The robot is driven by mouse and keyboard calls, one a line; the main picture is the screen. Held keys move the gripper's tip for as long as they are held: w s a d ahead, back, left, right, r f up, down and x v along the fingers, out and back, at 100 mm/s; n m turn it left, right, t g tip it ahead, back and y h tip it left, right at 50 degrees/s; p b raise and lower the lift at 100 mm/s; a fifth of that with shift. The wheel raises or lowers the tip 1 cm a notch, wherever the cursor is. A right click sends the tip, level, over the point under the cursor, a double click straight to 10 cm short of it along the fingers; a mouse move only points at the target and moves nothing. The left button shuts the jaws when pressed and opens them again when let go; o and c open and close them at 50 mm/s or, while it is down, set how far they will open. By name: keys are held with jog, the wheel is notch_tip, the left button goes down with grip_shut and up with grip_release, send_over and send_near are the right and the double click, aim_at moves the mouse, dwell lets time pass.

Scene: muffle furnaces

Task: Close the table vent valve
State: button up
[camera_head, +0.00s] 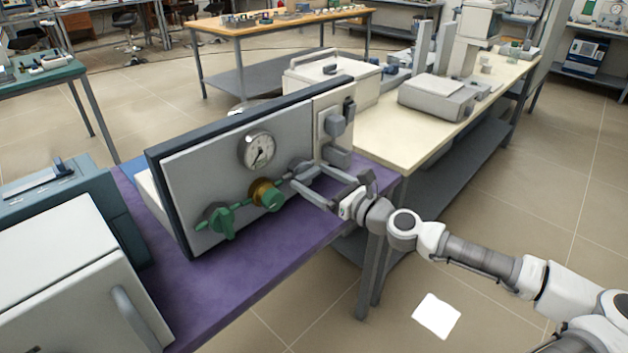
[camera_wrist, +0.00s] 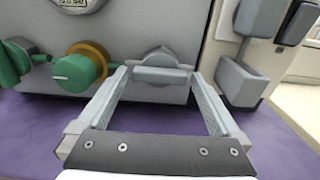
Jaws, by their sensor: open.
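A grey upright panel (camera_head: 208,170) stands on a purple-topped table (camera_head: 262,262) and carries a row of valves along its lower front. At the right of the row is a grey valve with a bar handle (camera_wrist: 162,75), which lies level in the wrist view. My gripper (camera_head: 307,173) is open in front of this grey valve, with one finger toward each end of the bar. Contact with the bar cannot be told. Left of it are a green knob with a brass collar (camera_head: 267,194) and a green lever valve (camera_head: 219,222). No label marks the vent valve.
A round gauge (camera_head: 257,150) sits above the knobs. Grey boxes (camera_head: 336,122) stick out from the panel's right side. A white-fronted cabinet (camera_head: 62,285) stands at the front left. A cream bench (camera_head: 385,137) is behind on the right.

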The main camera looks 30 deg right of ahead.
jog(key=shift+w+a, duration=0.15)
jog(key=shift+w, duration=0.1)
jog(key=shift+c, duration=0.2)
jog(key=c, duration=1.1)
